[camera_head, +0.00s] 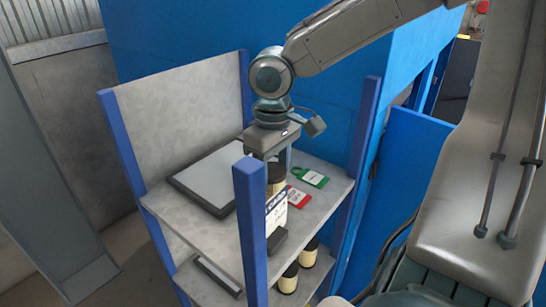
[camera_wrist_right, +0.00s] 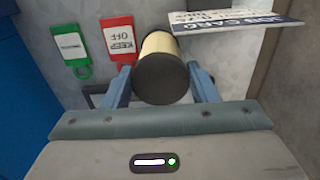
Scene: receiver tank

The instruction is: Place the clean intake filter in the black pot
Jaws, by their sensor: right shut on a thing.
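My right gripper (camera_head: 275,162) hangs from above over the upper shelf. In the right wrist view its two fingers (camera_wrist_right: 160,88) are shut on a cream filter (camera_wrist_right: 159,46) with dark end caps, one finger on each side. In the head view this filter (camera_head: 276,176) is partly hidden by the gripper and the blue front post. I cannot tell whether it touches the shelf. Two similar cream cylinders with dark tops, one nearer (camera_head: 288,283) and one farther back (camera_head: 309,256), stand on the lower shelf. I cannot make out a black pot. My left gripper is not in view.
Blue posts (camera_head: 251,225) bound the rack. A blue wall (camera_head: 180,40) stands behind.

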